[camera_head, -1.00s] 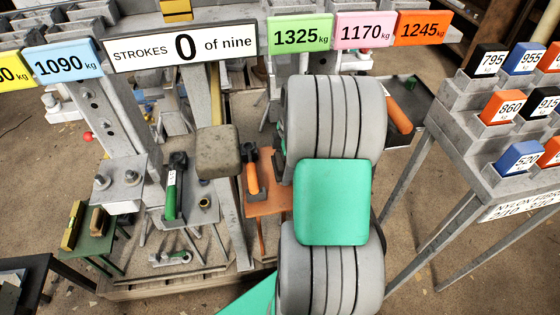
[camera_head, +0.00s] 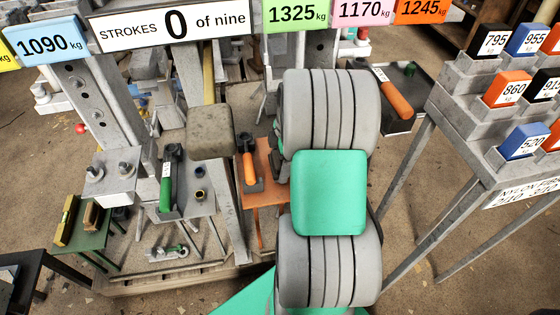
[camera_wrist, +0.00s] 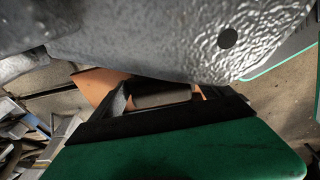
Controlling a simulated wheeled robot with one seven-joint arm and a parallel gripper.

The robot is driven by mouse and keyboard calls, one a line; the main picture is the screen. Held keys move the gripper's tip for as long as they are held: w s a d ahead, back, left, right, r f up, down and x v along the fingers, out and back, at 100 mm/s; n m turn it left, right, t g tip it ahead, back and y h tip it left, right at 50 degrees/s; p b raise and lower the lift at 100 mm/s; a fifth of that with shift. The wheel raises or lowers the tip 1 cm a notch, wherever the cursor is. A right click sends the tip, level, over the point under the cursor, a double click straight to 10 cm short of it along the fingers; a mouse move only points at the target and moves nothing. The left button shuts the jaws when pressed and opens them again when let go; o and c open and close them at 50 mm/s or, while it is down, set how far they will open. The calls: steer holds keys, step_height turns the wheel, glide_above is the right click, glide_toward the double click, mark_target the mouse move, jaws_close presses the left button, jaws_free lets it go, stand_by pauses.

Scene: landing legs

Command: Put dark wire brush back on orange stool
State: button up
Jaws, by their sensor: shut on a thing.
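The orange stool (camera_head: 262,190) stands just left of my arm in the head view, its right part hidden behind the arm. In the wrist view part of its orange top (camera_wrist: 97,84) shows beyond my gripper. My gripper (camera_wrist: 165,98) is shut on a dull grey-brown piece (camera_wrist: 160,95), which I take to be the dark wire brush. Most of the piece is hidden by the dark fingers and the grey metal above. My arm hides the gripper in the head view. Whether the held piece touches the stool cannot be told.
A green stool (camera_head: 84,238) with brushes is at the left. A stepped grey rack (camera_head: 470,125) stands at the right.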

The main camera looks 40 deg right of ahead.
steer(key=shift+f, duration=0.3)
steer(key=o, duration=1.6)
step_height(320, 180, up, 7)
steer(key=p, duration=0.5)
